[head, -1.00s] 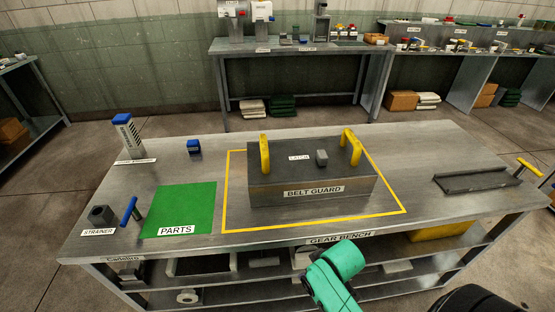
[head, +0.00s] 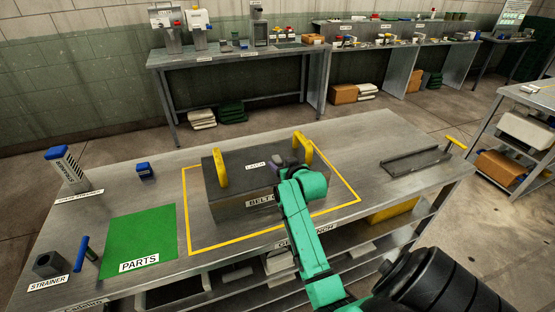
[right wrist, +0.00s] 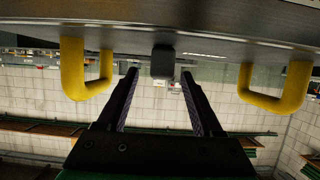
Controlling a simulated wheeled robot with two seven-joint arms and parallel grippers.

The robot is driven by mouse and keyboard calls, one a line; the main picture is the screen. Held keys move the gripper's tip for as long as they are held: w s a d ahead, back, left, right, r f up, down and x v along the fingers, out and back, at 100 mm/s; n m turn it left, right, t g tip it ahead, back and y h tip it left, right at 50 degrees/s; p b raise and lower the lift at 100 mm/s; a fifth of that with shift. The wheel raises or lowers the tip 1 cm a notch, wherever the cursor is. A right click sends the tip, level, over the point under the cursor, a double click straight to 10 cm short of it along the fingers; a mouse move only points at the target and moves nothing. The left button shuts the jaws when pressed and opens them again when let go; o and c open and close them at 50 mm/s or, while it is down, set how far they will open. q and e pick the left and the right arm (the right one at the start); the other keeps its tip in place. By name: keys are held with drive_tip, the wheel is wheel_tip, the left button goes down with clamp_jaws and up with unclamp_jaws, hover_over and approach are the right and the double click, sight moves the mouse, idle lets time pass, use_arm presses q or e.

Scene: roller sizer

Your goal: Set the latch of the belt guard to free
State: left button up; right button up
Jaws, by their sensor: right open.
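The belt guard (head: 235,195) is a dark grey metal box with two yellow handles, standing on the bench inside a yellow outline. Its latch (head: 276,160) is a small dark grey block on top, beside the LATCH label. In the right wrist view the latch (right wrist: 163,60) shows between the two yellow handles. My right gripper (right wrist: 159,73) is open, its two fingers on either side of the latch in that view; contact cannot be told. In the head view my green right arm hides the fingers and part of the guard's front. My left gripper is not in view.
The gear bench (head: 370,140) carries a green PARTS mat (head: 138,240), a strainer block (head: 48,264), a blue-handled tool (head: 83,252) and a blue-topped gauge (head: 66,168) at left. A metal tray (head: 415,160) lies at right. The handles (head: 221,168) stand near the gripper.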

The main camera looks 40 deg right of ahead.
sight(280, 163)
drive_tip(key=shift+x, duration=1.9)
drive_tip(key=shift+a, duration=0.1)
clamp_jaws()
